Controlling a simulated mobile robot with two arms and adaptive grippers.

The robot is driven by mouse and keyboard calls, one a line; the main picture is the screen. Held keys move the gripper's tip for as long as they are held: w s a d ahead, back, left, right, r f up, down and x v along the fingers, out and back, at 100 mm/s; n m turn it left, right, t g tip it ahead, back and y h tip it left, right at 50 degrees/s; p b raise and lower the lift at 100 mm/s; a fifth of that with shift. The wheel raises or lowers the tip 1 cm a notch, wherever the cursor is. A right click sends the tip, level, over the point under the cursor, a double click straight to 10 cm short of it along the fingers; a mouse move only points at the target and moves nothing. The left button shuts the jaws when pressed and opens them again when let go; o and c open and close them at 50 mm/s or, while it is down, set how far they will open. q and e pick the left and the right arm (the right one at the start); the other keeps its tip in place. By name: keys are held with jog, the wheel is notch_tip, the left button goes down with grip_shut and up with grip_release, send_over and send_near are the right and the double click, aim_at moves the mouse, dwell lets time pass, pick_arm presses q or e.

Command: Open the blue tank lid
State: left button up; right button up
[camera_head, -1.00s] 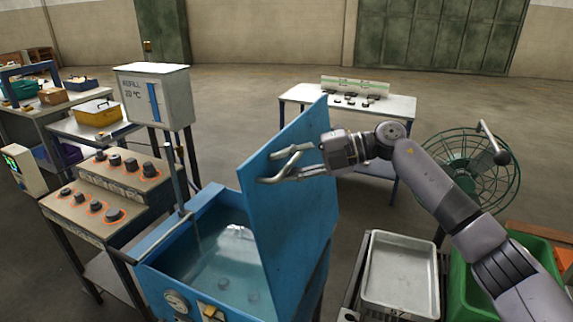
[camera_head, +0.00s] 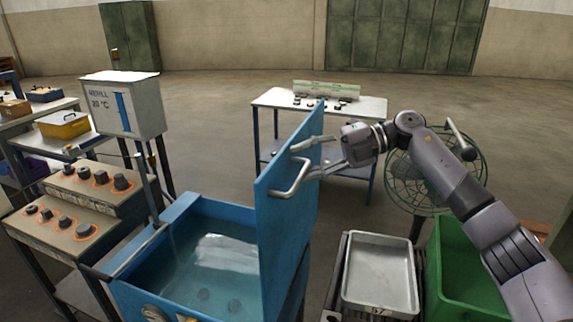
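The blue tank (camera_head: 150,292) stands at the lower middle, with clear water inside. Its blue lid (camera_head: 288,225) is raised and stands nearly upright along the tank's right side. A grey bar handle (camera_head: 292,187) is on the lid. My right gripper (camera_head: 302,163) reaches in from the right beside the upper part of the lid. Its two fingers are spread apart, near the handle; I cannot tell whether they touch the handle or the lid. My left gripper is not in view.
A control panel with black knobs (camera_head: 75,212) and a white refill box (camera_head: 124,105) stand left of the tank. A metal tray (camera_head: 380,280), a green bin (camera_head: 462,262) and a green fan (camera_head: 412,180) are at right. A white table (camera_head: 268,98) stands behind.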

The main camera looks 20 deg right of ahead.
jog(key=shift+w+d+r, duration=0.2)
jog(key=shift+d+r, duration=0.5)
jog(key=shift+r, duration=0.1)
jog(key=f+p+v, duration=0.1)
jog(key=p+v, duration=0.2)
jog(key=v, duration=0.7)
jog(key=s+f+p+v, duration=0.1)
jog(key=p+v, duration=0.2)
jog(key=v, duration=0.7)
jog(key=shift+d+f, duration=0.35)
jog(key=shift+f, duration=0.05)
dwell(0.3)
